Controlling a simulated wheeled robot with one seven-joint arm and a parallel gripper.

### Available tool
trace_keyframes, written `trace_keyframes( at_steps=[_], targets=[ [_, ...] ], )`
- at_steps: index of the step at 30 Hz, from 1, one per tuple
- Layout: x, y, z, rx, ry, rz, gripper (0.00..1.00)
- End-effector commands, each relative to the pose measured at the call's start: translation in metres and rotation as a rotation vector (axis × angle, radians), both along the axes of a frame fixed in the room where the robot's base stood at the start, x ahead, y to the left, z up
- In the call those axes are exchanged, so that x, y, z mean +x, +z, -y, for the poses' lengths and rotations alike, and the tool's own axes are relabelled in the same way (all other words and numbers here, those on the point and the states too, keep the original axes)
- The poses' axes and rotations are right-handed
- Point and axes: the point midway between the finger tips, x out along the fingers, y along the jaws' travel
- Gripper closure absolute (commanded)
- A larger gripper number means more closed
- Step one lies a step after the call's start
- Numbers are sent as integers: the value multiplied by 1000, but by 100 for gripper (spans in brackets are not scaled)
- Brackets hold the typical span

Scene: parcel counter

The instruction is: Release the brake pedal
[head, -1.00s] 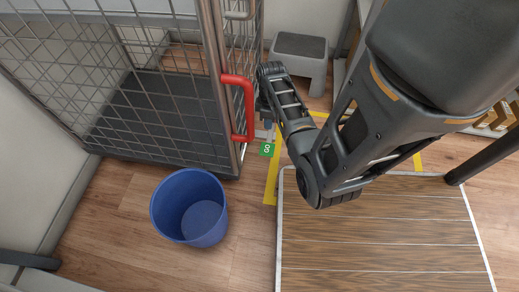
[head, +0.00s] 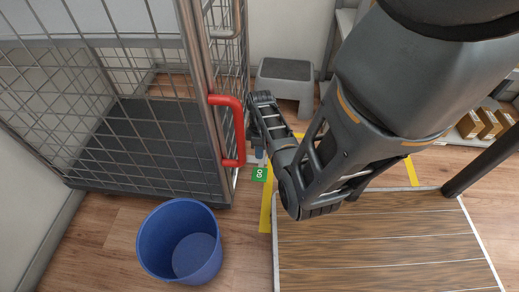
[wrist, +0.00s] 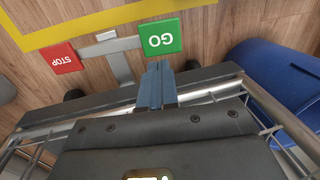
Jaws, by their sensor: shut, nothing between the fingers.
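The brake pedal is a metal rocker with a green GO plate (wrist: 161,38) at one end and a red STOP plate (wrist: 61,58) at the other, low by the wheels of the mesh roll cage (head: 229,190). In the head view only the GO plate (head: 261,174) shows; the STOP end is hidden. My gripper (wrist: 158,68) is shut and empty, its blue fingers pointing at the near edge of the GO plate. I cannot tell whether they touch it. In the head view the fingertips (head: 260,155) are just above the plate, partly hidden by my wrist.
A red handle (head: 240,130) stands out from the cage beside my wrist. A blue bin (head: 160,242) is on the floor in front of the cage. A grey step stool (head: 285,78) is behind. Yellow floor tape (head: 266,212) and a wood-topped platform (head: 370,250) lie to the right.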

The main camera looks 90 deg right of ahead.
Motion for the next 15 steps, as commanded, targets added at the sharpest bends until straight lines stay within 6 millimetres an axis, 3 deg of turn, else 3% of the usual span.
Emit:
trace_keyframes(
  at_steps=[1, 6, 15],
  targets=[
    [0, -16, -2, 2, -1, 0, 100],
    [1, -49, -7, 1, 0, 0, 100],
    [1, -83, -13, 0, 0, 0, 100]
  ],
)
